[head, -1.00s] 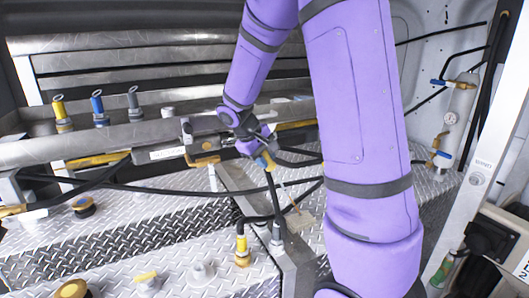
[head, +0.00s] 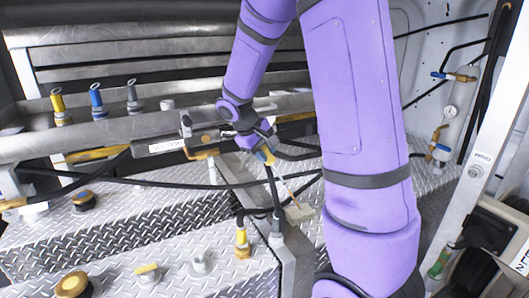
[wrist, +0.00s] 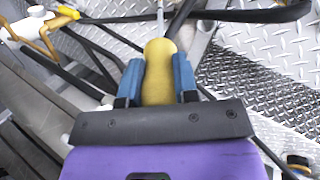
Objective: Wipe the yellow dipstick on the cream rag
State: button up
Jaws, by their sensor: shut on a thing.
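My gripper (head: 264,150) is shut on the yellow dipstick (head: 266,157). In the wrist view the dipstick's yellow handle (wrist: 158,72) sits between the two blue finger pads, and its thin rod runs out of the top of the picture. In the head view the rod slants down and right from the handle. Its lower end is at or just above the cream rag (head: 299,214), a small pale patch on the tread plate beside my arm. I cannot tell whether the tip touches it. My arm hides the area to the right of the rag. The rag does not show in the wrist view.
Black hoses (head: 277,205) hang close to the left of the rod. A yellow-collared fitting (head: 242,243) stands on the lower tread plate. Yellow, blue (head: 97,103) and grey nozzles stand on the back rail at left. Yellow-handled valves line the front rail. A gauge (head: 450,112) is on the right wall.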

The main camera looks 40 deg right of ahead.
jog(key=shift+f, duration=0.5)
dwell(1.0)
jog(key=shift+s+a, duration=0.1)
jog(key=shift+s, duration=0.5)
jog(key=shift+w, duration=0.4)
jog(key=shift+w+r, duration=0.1)
jog(key=shift+w, duration=0.15)
jog(key=shift+r, duration=3.45)
